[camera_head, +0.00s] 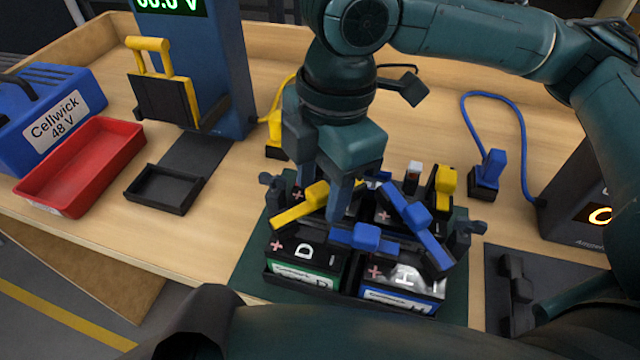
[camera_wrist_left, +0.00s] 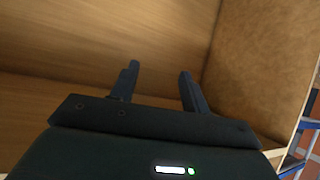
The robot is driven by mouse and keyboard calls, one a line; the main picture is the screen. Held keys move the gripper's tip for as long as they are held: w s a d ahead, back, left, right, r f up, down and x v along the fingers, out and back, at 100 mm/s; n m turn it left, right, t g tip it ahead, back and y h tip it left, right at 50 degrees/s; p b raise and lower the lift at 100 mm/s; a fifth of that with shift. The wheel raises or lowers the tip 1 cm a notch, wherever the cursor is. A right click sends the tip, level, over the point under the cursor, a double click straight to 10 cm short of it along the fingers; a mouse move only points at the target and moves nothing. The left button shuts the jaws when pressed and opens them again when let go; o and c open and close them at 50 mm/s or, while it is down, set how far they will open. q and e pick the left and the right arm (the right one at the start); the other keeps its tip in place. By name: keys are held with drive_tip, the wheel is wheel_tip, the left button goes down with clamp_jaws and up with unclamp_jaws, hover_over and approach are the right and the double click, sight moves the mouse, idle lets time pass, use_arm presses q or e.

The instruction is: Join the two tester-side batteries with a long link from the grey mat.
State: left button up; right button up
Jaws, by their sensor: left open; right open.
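Four batteries sit in a tray on a green mat (camera_head: 250,262); battery D (camera_head: 305,262) is front left, battery H (camera_head: 400,290) front right, and the back two are largely hidden. A yellow link (camera_head: 296,212) lies at the left, a blue link (camera_head: 362,238) across the front, and more blue pieces (camera_head: 408,205) at the right. My right gripper (camera_head: 323,195) is open, pointing down among the links over the back left battery; its contact is unclear. My left gripper (camera_wrist_left: 158,78) is open and empty in the left wrist view. A dark grey mat (camera_head: 495,262) at right bears a black piece (camera_head: 516,290).
A blue column with a display (camera_head: 205,60), a red tray (camera_head: 80,165), a small black tray (camera_head: 163,190) and a blue Cellwick box (camera_head: 50,105) stand left. A blue cabled plug (camera_head: 488,172) and a dark box (camera_head: 585,195) are right. Bare wood lies front left.

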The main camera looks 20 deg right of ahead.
wheel_tip(320, 180, up, 12)
drive_tip(key=d+p, duration=0.1)
drive_tip(key=shift+w+d, duration=0.2)
drive_tip(key=shift+s, duration=0.1)
